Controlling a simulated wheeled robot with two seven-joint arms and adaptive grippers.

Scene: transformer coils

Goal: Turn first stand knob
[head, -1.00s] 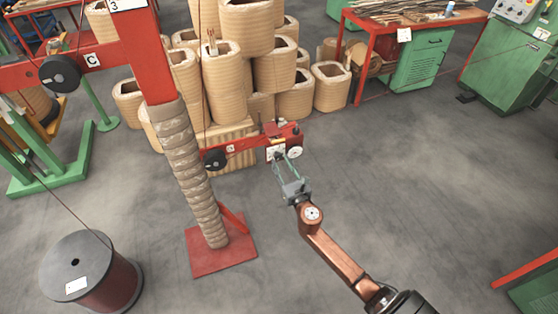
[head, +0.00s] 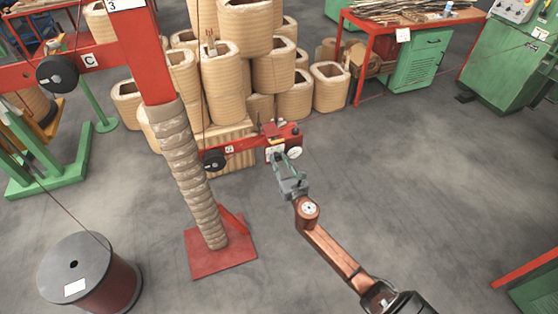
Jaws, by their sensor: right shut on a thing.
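The first stand is a red post (head: 151,70) wrapped in tan cloth lower down, on a red square base plate (head: 222,262). A red arm (head: 243,144) reaches right from it, with a black knob (head: 214,160) near the post. At the arm's right end is a small device with a white dial (head: 293,153). My right gripper (head: 280,158) is at this end device, its fingers shut on a small part there that they mostly hide. I cannot make out that part's shape. My left gripper is not in view.
A dark red wire spool (head: 104,284) stands at the lower left. Tan coils (head: 228,85) are stacked behind the stand. A red table (head: 374,50) with a green cabinet and a green machine (head: 512,60) stand at the back right.

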